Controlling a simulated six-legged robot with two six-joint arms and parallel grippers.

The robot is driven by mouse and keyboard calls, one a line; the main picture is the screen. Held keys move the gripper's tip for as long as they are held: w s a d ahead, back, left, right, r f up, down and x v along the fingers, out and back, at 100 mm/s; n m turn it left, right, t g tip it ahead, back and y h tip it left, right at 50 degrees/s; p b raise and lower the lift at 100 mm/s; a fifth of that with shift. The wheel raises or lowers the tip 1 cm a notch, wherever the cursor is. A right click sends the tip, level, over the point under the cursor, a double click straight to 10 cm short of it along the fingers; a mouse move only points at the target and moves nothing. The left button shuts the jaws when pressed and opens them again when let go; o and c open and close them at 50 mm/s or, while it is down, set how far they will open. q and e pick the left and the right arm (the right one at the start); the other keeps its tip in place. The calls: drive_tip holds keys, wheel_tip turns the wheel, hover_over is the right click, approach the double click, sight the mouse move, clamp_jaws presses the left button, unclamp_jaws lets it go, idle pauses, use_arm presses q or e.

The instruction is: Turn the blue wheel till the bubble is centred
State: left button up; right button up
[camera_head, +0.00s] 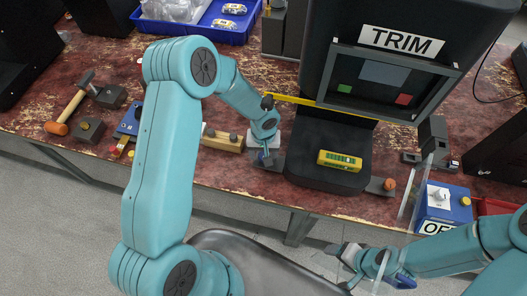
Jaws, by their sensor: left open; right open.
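A yellow level (340,160) with a green window lies on the black base plate (330,135) of the machine marked TRIM. The bubble is too small to make out. My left gripper (265,158) is open and points down at a grey foot block at the plate's left corner. A small blue patch shows between its fingers; I cannot tell whether this is the blue wheel or part of the gripper, nor whether the fingers touch it. An orange-brown knob (389,184) sits on the block at the right corner. My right gripper (344,265) is open and empty, in front of the bench edge.
A blue box (443,204) with a white knob and an OFF label stands at the right. A hammer (70,103), dark blocks and a wooden block (222,141) lie on the left. A blue bin (232,34) is behind. A yellow strip (325,108) crosses the machine's front.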

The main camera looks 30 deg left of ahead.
use_arm(q)
drive_tip(key=shift+w, duration=0.1)
drive_tip(key=shift+c, duration=0.3)
drive_tip(key=c, duration=1)
drive_tip(key=shift+o, duration=0.2)
